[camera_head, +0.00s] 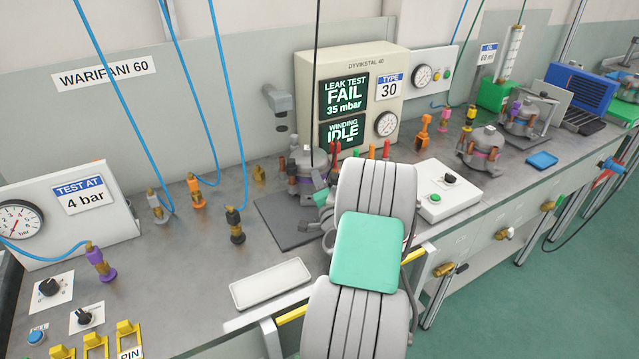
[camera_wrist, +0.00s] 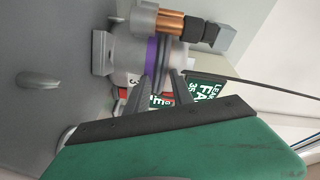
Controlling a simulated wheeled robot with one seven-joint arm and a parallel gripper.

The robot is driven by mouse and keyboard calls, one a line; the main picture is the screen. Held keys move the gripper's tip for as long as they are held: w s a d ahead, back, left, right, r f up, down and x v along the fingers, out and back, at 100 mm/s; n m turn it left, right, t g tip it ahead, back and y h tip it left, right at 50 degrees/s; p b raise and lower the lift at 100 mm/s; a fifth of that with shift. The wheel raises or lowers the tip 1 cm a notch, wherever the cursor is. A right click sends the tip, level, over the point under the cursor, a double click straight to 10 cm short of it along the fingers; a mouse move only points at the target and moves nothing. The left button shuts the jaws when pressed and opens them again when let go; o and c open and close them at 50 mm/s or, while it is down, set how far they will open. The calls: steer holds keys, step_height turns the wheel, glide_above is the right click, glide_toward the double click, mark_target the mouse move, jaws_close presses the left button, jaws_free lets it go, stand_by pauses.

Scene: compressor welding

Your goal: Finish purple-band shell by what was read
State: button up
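The purple-band shell (camera_wrist: 152,50) is grey with a purple band and copper-coloured fittings. In the head view the shell at the leak tester (camera_head: 308,163) stands on a dark plate (camera_head: 287,222). Whether the tips touch the shell is unclear. In the head view my arm mostly hides the gripper. The leak tester screen (camera_head: 344,95) reads LEAK TEST FAIL, 35 mbar; the lower screen reads WINDING IDLE. Its label reads TYPE 30.
Two other shells stand on fixtures, one right (camera_head: 481,142) and one farther right (camera_head: 524,118). A white tray (camera_head: 270,284) lies in front. Coloured couplers, including a purple one (camera_head: 101,263), stand leftward below blue hoses. A gauge panel (camera_head: 70,215) reads TEST AT 4 bar.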

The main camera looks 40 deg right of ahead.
jaws_close()
steer(key=c, duration=0.5)
jaws_free()
steer(key=o, duration=0.9)
steer(key=shift+o, duration=0.2)
